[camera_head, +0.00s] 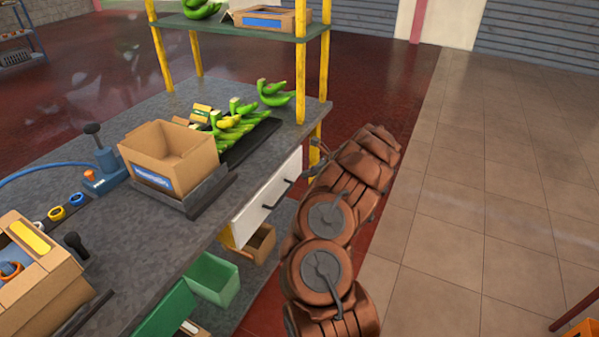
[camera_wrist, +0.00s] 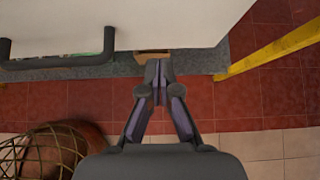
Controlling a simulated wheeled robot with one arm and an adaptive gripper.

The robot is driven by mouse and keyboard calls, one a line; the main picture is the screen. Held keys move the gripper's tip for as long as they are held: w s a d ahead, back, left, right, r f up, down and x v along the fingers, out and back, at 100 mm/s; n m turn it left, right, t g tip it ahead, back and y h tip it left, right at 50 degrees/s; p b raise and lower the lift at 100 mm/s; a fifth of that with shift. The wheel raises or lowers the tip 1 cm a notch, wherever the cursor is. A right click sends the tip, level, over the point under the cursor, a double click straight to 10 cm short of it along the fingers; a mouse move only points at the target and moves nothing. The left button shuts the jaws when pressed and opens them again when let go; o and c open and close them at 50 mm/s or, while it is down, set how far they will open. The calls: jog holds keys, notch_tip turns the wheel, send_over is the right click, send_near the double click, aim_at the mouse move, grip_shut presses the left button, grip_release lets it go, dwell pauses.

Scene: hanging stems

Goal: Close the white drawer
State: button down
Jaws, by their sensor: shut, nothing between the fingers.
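The white drawer (camera_head: 264,201) is under the right edge of the grey workbench, with a dark bar handle (camera_head: 277,195) on its front. From here I cannot tell how far out it stands. In the wrist view the white drawer (camera_wrist: 130,22) fills the upper part, with its dark handle (camera_wrist: 60,60) at left. My gripper (camera_wrist: 153,70) is shut and empty, its fingertips close to the lower edge of the white panel and right of the handle. Whether they touch is unclear. In the head view my arm partly hides the gripper beside the drawer's far end.
The grey workbench (camera_head: 75,190) carries an open cardboard box (camera_head: 170,160), bananas (camera_head: 232,122) and tools. Yellow posts (camera_head: 301,60) hold a green shelf. Green bins (camera_head: 213,279) sit below. Open tiled floor (camera_head: 470,190) lies to the right.

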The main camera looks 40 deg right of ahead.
jog(key=b+v, duration=0.1)
jog(key=v, duration=0.9)
jog(key=shift+d, duration=0.15)
